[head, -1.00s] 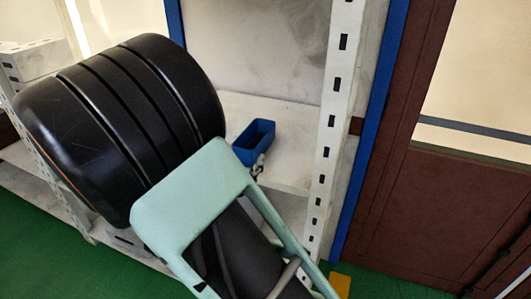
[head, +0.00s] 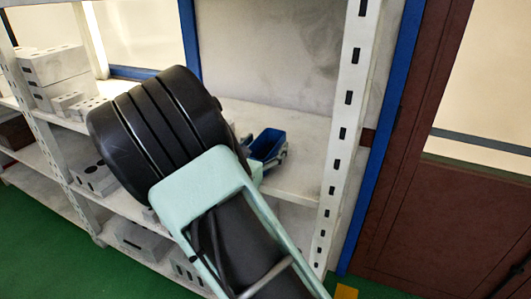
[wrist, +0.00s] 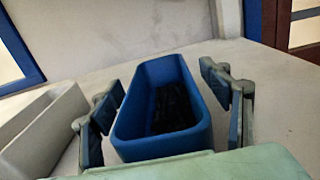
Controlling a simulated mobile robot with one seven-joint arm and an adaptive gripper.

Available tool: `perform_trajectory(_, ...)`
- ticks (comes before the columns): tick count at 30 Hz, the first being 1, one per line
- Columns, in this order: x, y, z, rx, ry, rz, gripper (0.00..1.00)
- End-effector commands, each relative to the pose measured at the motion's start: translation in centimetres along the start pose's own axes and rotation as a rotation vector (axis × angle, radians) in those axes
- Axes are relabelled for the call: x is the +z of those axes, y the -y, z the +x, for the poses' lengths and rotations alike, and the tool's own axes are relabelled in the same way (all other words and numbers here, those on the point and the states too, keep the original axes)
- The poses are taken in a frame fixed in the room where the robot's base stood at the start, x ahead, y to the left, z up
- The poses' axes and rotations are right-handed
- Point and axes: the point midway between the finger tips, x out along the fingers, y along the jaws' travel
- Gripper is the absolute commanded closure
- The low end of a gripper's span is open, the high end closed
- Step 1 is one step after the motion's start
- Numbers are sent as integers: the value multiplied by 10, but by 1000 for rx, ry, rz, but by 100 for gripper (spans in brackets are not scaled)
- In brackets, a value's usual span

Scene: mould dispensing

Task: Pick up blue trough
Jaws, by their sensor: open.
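The blue trough (wrist: 163,108) is an open, rounded box with dark contents, standing upright on a pale shelf. In the wrist view it lies between the two blue-padded fingers of my gripper (wrist: 165,112). The gripper is open, with a finger on each side and a visible gap to the trough's right wall; the left finger is closer to it. In the head view the trough (head: 267,145) sits on the shelf beyond my arm, which partly hides it and most of my gripper (head: 264,153).
The pale shelf (head: 305,180) has an upright perforated post (head: 345,120) at its right. A light grey box-like thing (wrist: 40,130) stands left of the gripper in the wrist view. Grey blocks (head: 52,65) are on the shelves at left. A wall rises behind the trough.

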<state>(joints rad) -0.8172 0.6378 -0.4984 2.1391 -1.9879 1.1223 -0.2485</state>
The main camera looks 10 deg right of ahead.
Motion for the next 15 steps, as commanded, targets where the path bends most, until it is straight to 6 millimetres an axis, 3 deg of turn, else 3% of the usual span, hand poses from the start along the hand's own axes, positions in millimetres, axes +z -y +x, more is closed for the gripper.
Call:
perform_trajectory(6,0,0,2,0,0,0,29)
perform_trajectory(15,0,0,2,1,0,0,61)
